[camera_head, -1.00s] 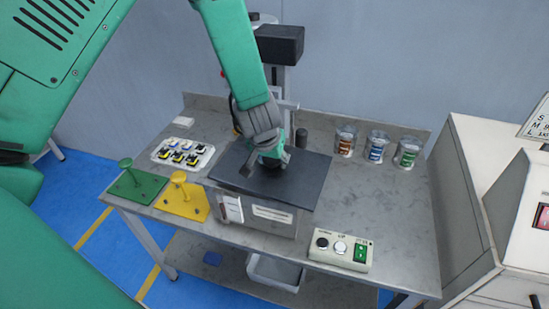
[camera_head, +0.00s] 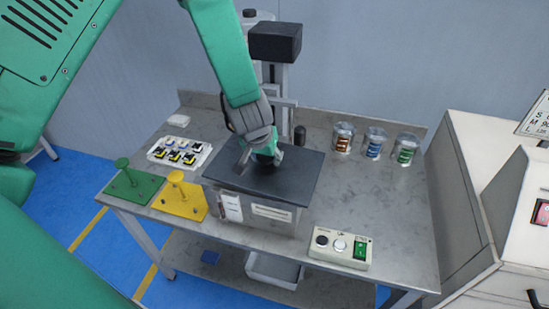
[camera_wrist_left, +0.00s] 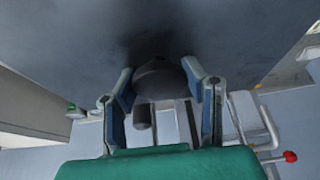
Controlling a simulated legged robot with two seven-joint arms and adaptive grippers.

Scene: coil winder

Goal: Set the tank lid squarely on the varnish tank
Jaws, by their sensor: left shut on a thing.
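The tank lid (camera_head: 290,182) is a flat dark plate lying over the top of the grey varnish tank (camera_head: 285,224). Its edges run close to parallel with the tank's walls, and it covers the opening. I cannot tell whether it sits fully flush. My left gripper (camera_head: 262,163) comes down from above and is shut on the lid's knob. In the left wrist view the dark round knob (camera_wrist_left: 160,77) lies between the two fingers, with the lid's dark surface (camera_wrist_left: 60,45) around it. My right gripper is not in view.
Green (camera_head: 130,186) and yellow (camera_head: 182,200) stands and a parts tray (camera_head: 180,152) are left of the tank. A control box (camera_head: 340,249) is front right, with jars (camera_head: 374,144) behind it. A dark-headed column (camera_head: 275,42) stands behind. The bench's right side (camera_head: 400,205) is clear.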

